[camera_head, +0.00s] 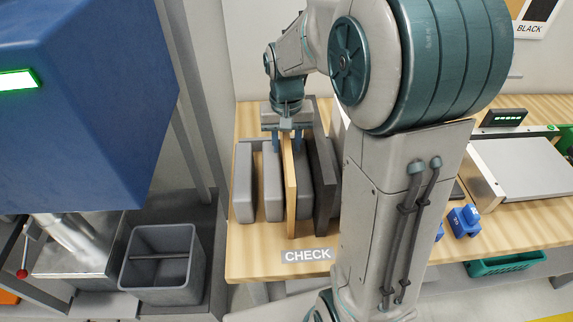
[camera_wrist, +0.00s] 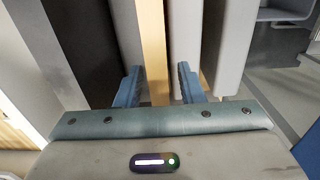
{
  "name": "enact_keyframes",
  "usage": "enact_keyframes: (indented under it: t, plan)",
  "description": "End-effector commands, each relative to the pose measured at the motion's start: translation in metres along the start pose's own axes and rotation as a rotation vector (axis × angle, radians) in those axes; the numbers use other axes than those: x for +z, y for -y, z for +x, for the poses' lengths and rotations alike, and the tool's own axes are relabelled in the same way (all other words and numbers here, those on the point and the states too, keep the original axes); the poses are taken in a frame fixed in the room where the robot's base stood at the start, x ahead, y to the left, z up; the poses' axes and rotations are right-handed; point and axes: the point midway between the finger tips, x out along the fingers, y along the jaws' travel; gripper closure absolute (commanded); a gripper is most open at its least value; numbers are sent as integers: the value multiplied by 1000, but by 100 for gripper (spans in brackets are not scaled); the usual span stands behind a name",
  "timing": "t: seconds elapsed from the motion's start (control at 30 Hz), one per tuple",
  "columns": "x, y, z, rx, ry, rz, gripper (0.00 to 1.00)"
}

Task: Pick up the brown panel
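The brown panel (camera_head: 290,190) is a thin light-brown board standing upright on edge in a grey slotted rack (camera_head: 243,185). It also shows in the wrist view (camera_wrist: 153,45), running away from me between two grey dividers. My gripper (camera_head: 288,143) points down over the rack at the panel's upper edge. In the wrist view its blue fingers (camera_wrist: 160,86) are apart, one on each side of the panel. A gap shows between the panel and each finger, so the gripper is open and empty.
A black panel (camera_head: 325,185) stands in the rack just right of the brown one. A "CHECK" label (camera_head: 307,255) is at the wooden table's front edge. A grey bin (camera_head: 163,262) and blue machine (camera_head: 85,100) are at left. My arm hides the table's middle.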

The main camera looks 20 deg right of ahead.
Motion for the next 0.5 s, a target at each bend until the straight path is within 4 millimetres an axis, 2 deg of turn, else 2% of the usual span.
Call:
enact_keyframes:
  t: [0.03,0.1,0.5]
  plan:
    - [0,0,0,0,0,0,80]
    - [0,0,0,0,0,0,100]
    - [0,0,-1,0,0,0,100]
